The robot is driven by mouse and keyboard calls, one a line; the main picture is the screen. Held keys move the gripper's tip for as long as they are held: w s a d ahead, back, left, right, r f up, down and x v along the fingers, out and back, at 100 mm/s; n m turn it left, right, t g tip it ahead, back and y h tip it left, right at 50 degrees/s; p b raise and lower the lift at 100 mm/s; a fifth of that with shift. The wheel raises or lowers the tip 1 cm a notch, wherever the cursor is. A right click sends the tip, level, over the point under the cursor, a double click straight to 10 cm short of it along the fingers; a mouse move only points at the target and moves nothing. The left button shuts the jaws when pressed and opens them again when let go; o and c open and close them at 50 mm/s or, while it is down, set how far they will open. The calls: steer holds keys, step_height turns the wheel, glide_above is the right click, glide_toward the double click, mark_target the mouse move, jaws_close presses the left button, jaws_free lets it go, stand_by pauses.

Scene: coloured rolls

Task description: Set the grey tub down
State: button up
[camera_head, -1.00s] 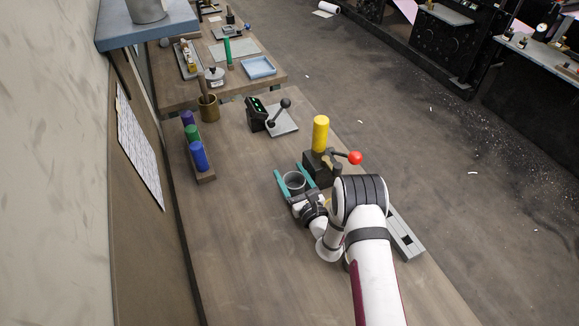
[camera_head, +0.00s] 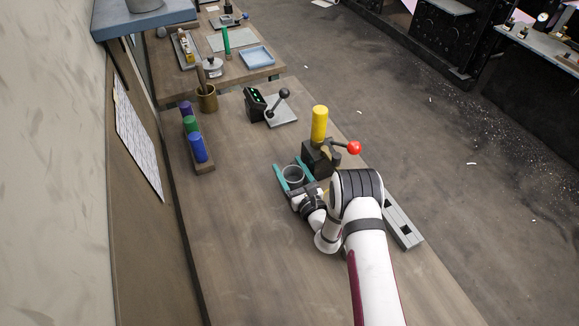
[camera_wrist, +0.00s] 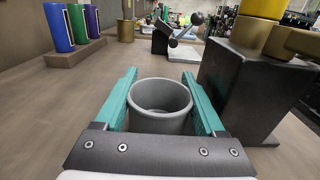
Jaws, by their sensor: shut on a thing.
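The grey tub (camera_head: 292,175) is a small, open-topped round cup, upright and empty inside as far as I can see. My gripper (camera_head: 292,172) has teal fingers, one on each side of the tub, shut on it. In the wrist view the tub (camera_wrist: 160,102) sits between the two fingers of my gripper (camera_wrist: 162,95), close to the table. I cannot tell whether its base touches the table, as its lower part is hidden by the gripper body.
A dark block with a yellow roll (camera_head: 319,124) and a red-knobbed lever (camera_head: 354,147) stands close on the right. A wooden rack with blue (camera_head: 198,149), green and purple rolls stands at the left. The table (camera_head: 235,215) between is clear.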

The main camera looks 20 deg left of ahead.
mark_target(289, 177)
steer(key=shift+f, duration=0.1)
steer(key=o, duration=1.4)
step_height(289, 177, up, 9)
steer(key=s+a+r+n+g+y, duration=0.2)
steer(key=s+a+n+g+y, duration=0.35)
steer(key=s+g, duration=0.35)
steer(key=s+d+n+g+h, duration=0.2)
steer(key=s+d+n+g, duration=0.1)
steer(key=s+n+g, duration=0.3)
steer(key=s+d+n+g+h, duration=0.3)
steer(key=s+n+g, duration=0.3)
steer(key=s+g, duration=0.4)
steer(key=s, duration=0.4)
steer(key=shift+d+r+n+g+h, duration=0.15)
steer(key=shift+d+n+g+h, duration=0.15)
steer(key=shift+n+g+h, duration=0.1)
